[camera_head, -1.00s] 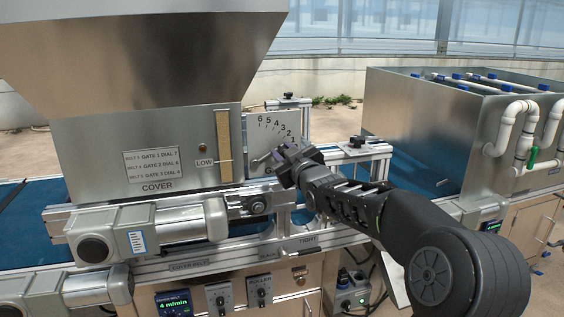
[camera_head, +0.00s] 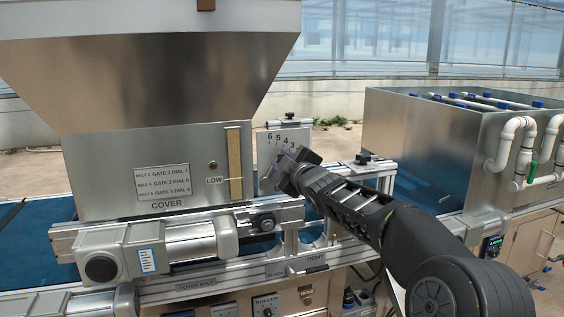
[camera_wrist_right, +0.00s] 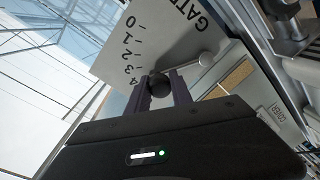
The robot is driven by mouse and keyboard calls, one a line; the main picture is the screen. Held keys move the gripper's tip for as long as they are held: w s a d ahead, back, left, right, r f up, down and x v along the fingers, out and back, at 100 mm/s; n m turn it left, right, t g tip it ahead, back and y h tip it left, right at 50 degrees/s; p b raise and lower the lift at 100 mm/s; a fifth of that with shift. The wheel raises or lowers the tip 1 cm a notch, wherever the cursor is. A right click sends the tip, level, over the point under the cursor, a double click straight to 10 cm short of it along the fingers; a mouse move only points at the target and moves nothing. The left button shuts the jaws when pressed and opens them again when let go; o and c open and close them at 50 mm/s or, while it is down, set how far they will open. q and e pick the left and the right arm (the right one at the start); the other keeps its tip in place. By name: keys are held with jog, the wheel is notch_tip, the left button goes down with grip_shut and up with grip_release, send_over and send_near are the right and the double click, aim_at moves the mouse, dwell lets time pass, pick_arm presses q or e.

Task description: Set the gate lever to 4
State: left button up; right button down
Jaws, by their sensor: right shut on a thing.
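The gate dial plate (camera_head: 297,130) stands behind the hopper's right side. Its numbers 6 to 3 show in the head view; the lower ones are hidden by my right gripper (camera_head: 279,174). In the right wrist view the plate (camera_wrist_right: 165,35) shows 4 down to 0 and part of the word GATE. My right gripper (camera_wrist_right: 160,88) is shut on the dark round knob (camera_wrist_right: 160,84) of the gate lever. The knob lies beside the numbers near 4, but the exact reading is not clear. My left gripper is not in view.
The steel hopper (camera_head: 150,85) with a label (camera_head: 162,181) listing gate dial settings stands left of the plate. A motor (camera_head: 140,248) and rail lie in front.

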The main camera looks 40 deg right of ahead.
jog(key=c, duration=1.1)
grip_release()
jog(key=shift+c, duration=0.2)
jog(key=shift+s+a, duration=0.1)
jog(key=shift+s, duration=0.4)
jog(key=b+v, duration=0.2)
jog(key=v, duration=0.4)
jog(key=shift+s+a, duration=0.2)
jog(key=shift+s, duration=0.15)
